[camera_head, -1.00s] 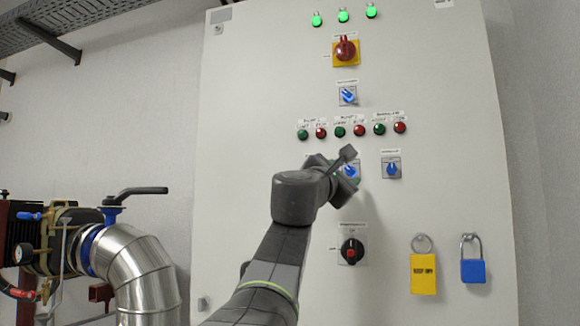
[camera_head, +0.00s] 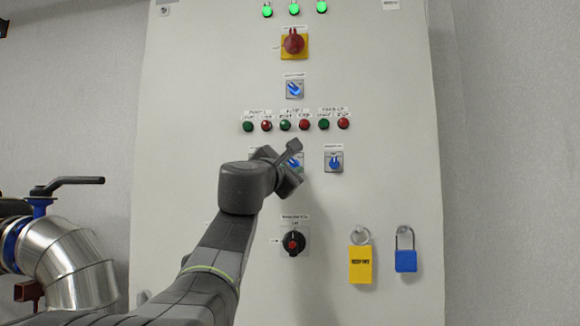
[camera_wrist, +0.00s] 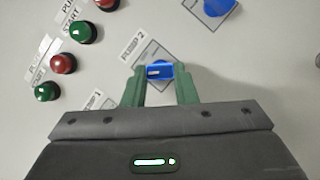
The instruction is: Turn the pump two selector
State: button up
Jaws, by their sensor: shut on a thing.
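The pump two selector (camera_wrist: 159,71) is a blue knob on a grey plate, with a "PUMP 2" label beside it in the wrist view. My gripper (camera_wrist: 160,78) is shut on it, with one green finger on each side of the knob. In the head view, the selector (camera_head: 295,161) shows partly behind my gripper and wrist, in the middle of a row of blue selectors. The exact angle of its handle is hard to read there.
Another blue selector (camera_head: 334,162) sits to the right, and one (camera_head: 294,89) sits higher. Several green and red buttons run above. A black-red rotary switch (camera_head: 293,242) is below. A yellow tag (camera_head: 361,264) and blue padlock (camera_head: 405,260) hang lower right.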

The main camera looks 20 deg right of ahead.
jog(key=m, duration=0.1)
jog(key=m+g+p, duration=0.1)
jog(key=m, duration=0.1)
jog(key=m+g+p, duration=0.1)
jog(key=m, duration=0.1)
jog(key=shift+w+a+r, duration=0.1)
jog(key=shift+r, duration=0.25)
jog(key=shift+m+g+y+p, duration=0.5)
jog(key=shift+m+g+p, duration=0.4)
jog(key=shift+m, duration=1.2)
jog(key=o, duration=1)
jog(key=b+v, duration=0.4)
jog(key=v, duration=0.9)
jog(key=shift+s+a, duration=0.3)
